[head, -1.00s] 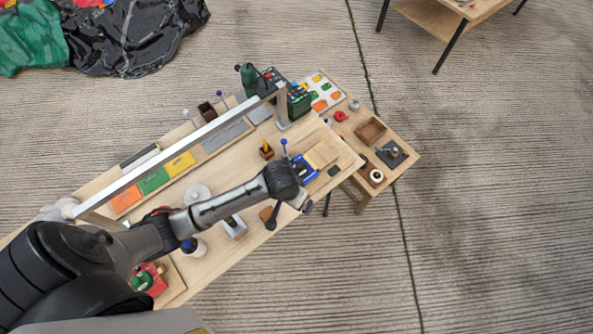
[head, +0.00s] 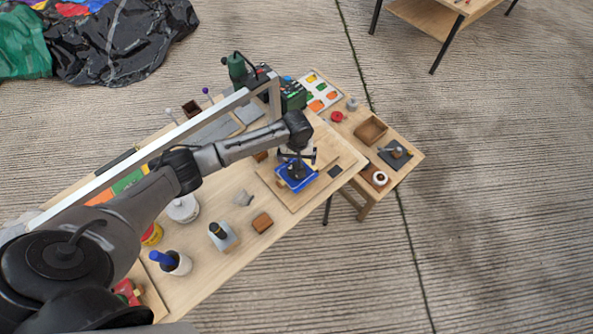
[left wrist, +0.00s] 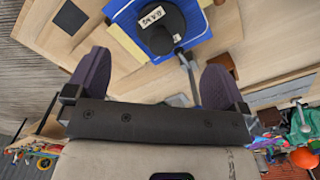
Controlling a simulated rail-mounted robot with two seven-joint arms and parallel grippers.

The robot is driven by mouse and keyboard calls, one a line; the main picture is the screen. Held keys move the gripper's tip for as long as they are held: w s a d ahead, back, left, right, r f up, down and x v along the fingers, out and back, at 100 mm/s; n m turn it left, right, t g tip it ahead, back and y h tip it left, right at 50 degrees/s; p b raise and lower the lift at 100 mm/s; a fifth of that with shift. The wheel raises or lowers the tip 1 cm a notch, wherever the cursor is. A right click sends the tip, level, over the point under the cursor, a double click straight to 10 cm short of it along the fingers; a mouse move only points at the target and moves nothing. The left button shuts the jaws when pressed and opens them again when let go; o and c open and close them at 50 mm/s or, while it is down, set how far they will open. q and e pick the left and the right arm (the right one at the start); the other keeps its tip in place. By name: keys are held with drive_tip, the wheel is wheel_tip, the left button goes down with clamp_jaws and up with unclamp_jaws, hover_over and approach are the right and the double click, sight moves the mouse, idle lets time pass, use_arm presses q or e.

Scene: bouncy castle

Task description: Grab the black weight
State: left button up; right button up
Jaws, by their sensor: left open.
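The black weight (head: 296,172) is a dark round piece sitting on a blue tray-like base (head: 309,182) on the wooden workbench. In the left wrist view the black weight (left wrist: 160,22) shows at the top centre, with a pale label on it, on the blue base (left wrist: 201,30). My left gripper (head: 297,155) is above the blue base, its jaws spread. In the left wrist view its two purple-grey fingertips (left wrist: 156,76) are wide apart and empty, with the weight beyond them. My right gripper is not in view.
A metal rail (head: 150,150) runs along the bench. A brown wooden block (head: 262,222), a grey block (head: 224,236) and a white pot (head: 183,208) stand nearer. A side table holds a wooden tray (head: 371,131) and a dark plate (head: 388,160).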

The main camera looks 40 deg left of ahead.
sight(296, 164)
use_arm(q)
wheel_tip(296, 164, down, 2)
drive_tip(key=shift+f, duration=0.15)
wheel_tip(296, 164, down, 4)
drive_tip(key=shift+a+f+b, duration=0.15)
drive_tip(key=shift+b, duration=0.55)
drive_tip(key=shift+w+f, duration=0.1)
drive_tip(key=shift+f, duration=0.4)
drive_tip(key=c, duration=1.2)
drive_tip(key=shift+c, duration=0.3)
drive_tip(key=shift+r, duration=0.1)
